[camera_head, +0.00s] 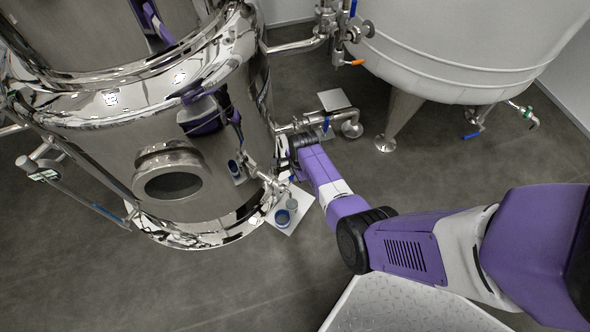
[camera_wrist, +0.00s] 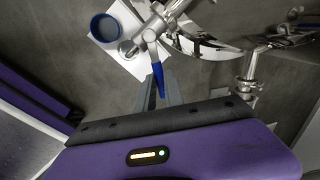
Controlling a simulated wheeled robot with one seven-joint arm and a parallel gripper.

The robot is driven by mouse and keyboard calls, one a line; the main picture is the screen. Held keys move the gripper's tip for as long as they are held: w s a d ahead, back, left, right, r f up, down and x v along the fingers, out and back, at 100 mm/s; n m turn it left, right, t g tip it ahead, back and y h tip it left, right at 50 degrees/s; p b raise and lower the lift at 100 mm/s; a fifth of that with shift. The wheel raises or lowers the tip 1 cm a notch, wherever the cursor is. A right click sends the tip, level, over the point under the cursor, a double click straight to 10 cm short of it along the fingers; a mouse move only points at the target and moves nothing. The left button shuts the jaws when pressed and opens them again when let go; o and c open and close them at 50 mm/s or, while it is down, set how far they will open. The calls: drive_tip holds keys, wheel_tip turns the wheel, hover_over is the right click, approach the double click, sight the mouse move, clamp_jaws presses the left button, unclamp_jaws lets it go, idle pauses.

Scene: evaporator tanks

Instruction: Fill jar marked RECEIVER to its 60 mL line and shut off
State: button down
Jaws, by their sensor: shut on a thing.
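A small clear jar (camera_wrist: 127,48) stands close to the metal sample valve (camera_wrist: 152,30) in the wrist view; it also shows in the head view (camera_head: 292,204). A larger blue-rimmed container (camera_wrist: 105,29) stands beside it and also shows in the head view (camera_head: 283,217). I cannot read a RECEIVER mark, a 60 mL line or a liquid level on either. My gripper (camera_wrist: 160,92) is shut on the valve's blue lever (camera_wrist: 158,78), which points back toward my wrist. In the head view my arm hides most of the lever.
Both vessels are on a white plate (camera_head: 302,222) on the floor, beside the polished tank (camera_head: 90,150). A second pipe outlet (camera_wrist: 247,84) is right of my gripper. A white tank (camera_head: 460,45) stands behind on legs.

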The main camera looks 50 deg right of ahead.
drive_tip(key=shift+s, duration=0.1)
idle(0.4)
drive_tip(key=c, duration=1.4)
unclamp_jaws()
drive_tip(key=shift+c, duration=0.2)
wheel_tip(320, 180, up, 8)
drive_tip(key=s+p, duration=0.1)
drive_tip(key=p, duration=0.2)
drive_tip(key=shift+s+a+f+p, duration=0.2)
drive_tip(key=shift+a+p, duration=0.15)
drive_tip(key=shift+p, duration=0.05)
